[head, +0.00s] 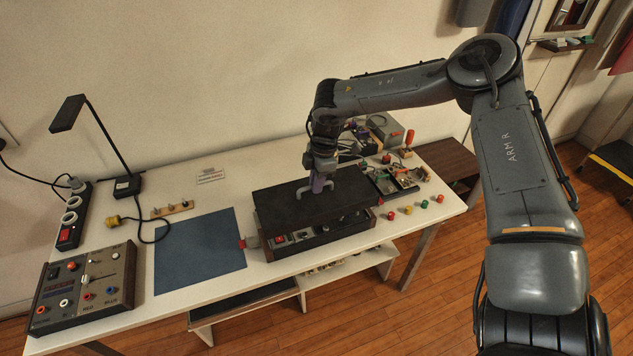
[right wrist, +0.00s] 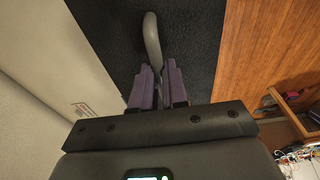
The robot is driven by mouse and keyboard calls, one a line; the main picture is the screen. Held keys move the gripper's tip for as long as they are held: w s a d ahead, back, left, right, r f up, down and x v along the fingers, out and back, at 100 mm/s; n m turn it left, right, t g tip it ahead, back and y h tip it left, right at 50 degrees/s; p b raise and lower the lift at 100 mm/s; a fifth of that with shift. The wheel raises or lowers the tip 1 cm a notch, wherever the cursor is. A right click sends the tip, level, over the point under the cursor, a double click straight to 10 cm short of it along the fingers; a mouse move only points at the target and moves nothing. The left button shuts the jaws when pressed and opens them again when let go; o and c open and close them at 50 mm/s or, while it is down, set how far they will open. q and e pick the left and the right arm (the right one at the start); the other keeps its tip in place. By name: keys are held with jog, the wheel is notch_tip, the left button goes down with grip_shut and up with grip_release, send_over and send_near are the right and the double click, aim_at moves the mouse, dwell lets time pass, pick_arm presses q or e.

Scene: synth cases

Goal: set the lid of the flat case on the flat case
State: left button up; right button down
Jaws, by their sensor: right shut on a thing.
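The lid (head: 285,208) is a flat black plate with a grey arched handle (head: 300,191) on top. My right gripper (head: 318,186), with purple fingers, is shut on this handle. In the right wrist view the handle (right wrist: 152,38) runs in between the fingers (right wrist: 158,72), over the dark lid (right wrist: 112,28). The flat case (head: 310,243) is a dark box on the table, with a red button and knobs on its top. The lid is over the case; the case's front strip shows below it, so the lid looks raised. The rear of the case is hidden. My left gripper is out of view.
A blue mat (head: 200,254) lies left of the case, with a control box (head: 85,285) beyond it. A desk lamp (head: 127,183) stands at the back left. Electronics (head: 395,180) and several coloured knobs (head: 407,210) lie to the right.

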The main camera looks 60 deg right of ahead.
aim_at(317, 198)
jog(key=shift+f+b, duration=1.45)
jog(key=shift+f, duration=0.4)
jog(key=shift+f+b, duration=0.35)
jog(key=shift+f, duration=0.05)
jog(key=shift+b, duration=0.35)
dwell(0.5)
jog(key=shift+f+b, duration=0.25)
jog(key=shift+b, duration=0.1)
jog(key=shift+f+b, duration=0.8)
jog(key=shift+f, duration=0.1)
